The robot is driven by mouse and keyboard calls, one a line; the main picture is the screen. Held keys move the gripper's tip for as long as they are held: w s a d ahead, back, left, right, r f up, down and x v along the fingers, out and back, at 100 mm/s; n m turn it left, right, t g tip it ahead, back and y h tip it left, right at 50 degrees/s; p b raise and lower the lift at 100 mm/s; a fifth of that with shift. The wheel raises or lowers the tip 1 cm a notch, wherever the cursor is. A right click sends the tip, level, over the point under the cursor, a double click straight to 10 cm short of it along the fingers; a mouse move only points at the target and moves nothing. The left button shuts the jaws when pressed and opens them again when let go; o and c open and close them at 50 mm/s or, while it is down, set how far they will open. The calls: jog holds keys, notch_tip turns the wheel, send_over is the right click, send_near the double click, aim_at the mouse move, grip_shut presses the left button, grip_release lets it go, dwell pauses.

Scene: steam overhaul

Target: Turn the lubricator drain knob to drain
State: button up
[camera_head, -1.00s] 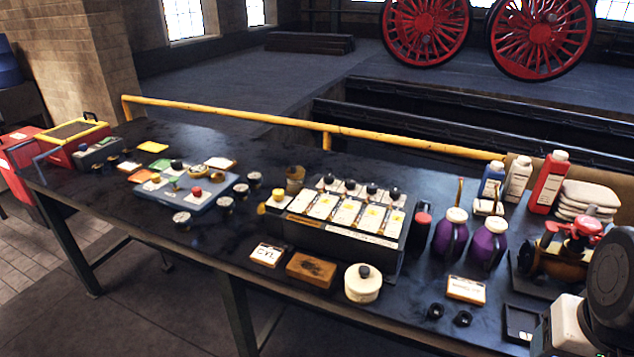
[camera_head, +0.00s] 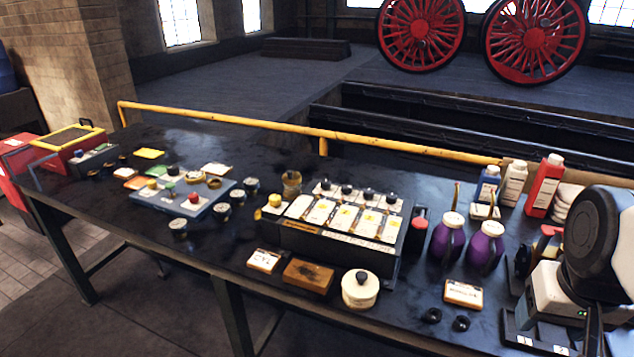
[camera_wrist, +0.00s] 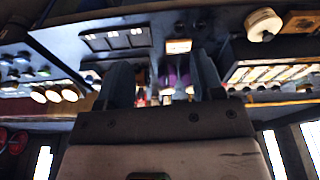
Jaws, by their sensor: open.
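The lubricator is a long dark box (camera_head: 330,238) with a row of pale sight windows and black knobs on top, at the middle of the bench. A yellow knob (camera_head: 274,201) is at its left end and a red knob (camera_head: 419,223) at its right end. I cannot tell which is the drain knob, or read its setting. In the wrist view, which looks upside down, the lubricator (camera_wrist: 238,74) lies at the right. My gripper (camera_wrist: 163,78) is open and empty there, its fingers apart and clear of the lubricator. In the head view my wrist is at the lower right.
Two purple jugs (camera_head: 484,248) stand right of the lubricator, with bottles (camera_head: 544,186) behind. A white lidded pot (camera_head: 360,290), a wooden block (camera_head: 308,276) and a card (camera_head: 463,293) lie in front. A yellow rail (camera_head: 230,121) runs along the back edge.

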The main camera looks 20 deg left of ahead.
jog(key=w+a+r+n, duration=0.4)
jog(key=w+a, duration=0.6)
jog(key=w, duration=0.3)
jog(key=n+g, duration=0.2)
jog(key=n, duration=0.9)
send_over(275, 197)
jog(key=f, duration=1)
jog(key=shift+w+d+f, duration=0.1)
jog(key=shift+d+f, duration=0.15)
jog(key=shift+d, duration=0.1)
jog(key=shift+a+f, duration=0.1)
jog(key=shift+a, duration=0.3)
jog(key=shift+f, duration=0.15)
jog(key=shift+f, duration=3.8)
